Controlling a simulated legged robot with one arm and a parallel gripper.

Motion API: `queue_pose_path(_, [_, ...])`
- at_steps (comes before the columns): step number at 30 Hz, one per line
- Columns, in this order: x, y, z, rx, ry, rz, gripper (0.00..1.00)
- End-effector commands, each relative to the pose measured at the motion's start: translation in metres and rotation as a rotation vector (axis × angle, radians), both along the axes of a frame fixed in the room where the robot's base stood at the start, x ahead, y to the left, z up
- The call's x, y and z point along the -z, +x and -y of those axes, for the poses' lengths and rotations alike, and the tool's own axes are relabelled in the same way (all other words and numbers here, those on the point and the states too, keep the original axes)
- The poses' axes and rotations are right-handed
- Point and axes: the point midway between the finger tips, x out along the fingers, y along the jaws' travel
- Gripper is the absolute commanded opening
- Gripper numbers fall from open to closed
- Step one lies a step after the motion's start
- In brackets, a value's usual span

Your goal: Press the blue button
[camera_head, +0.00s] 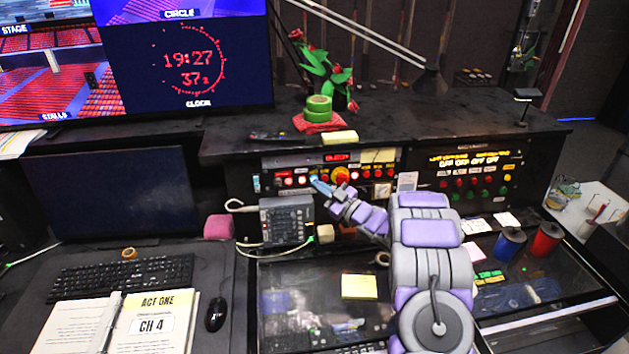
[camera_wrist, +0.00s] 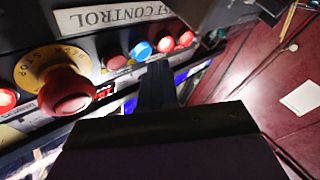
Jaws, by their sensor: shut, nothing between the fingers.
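The blue button (camera_wrist: 141,51) shows in the wrist view, in a row between a pinkish-red button (camera_wrist: 117,62) and a red button (camera_wrist: 165,45). My gripper (camera_wrist: 158,70) is shut and empty, its dark fingers just below the blue button in that picture. I cannot tell whether they touch it. In the head view my gripper (camera_head: 318,183) reaches the front of the control panel, just right of the red buttons (camera_head: 290,181). There the blue button cannot be told apart from the gripper tip.
A grey keypad box (camera_head: 286,220) stands left of my gripper. A yellow note (camera_head: 359,286) lies on the desk below.

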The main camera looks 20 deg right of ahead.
Motion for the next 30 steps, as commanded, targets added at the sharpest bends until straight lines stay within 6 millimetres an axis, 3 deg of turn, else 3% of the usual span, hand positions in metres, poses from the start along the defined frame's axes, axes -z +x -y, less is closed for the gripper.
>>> queue_pose_path(30, [0.0001,0.0070,0.0013,0.000,0.001,-0.001,0.00])
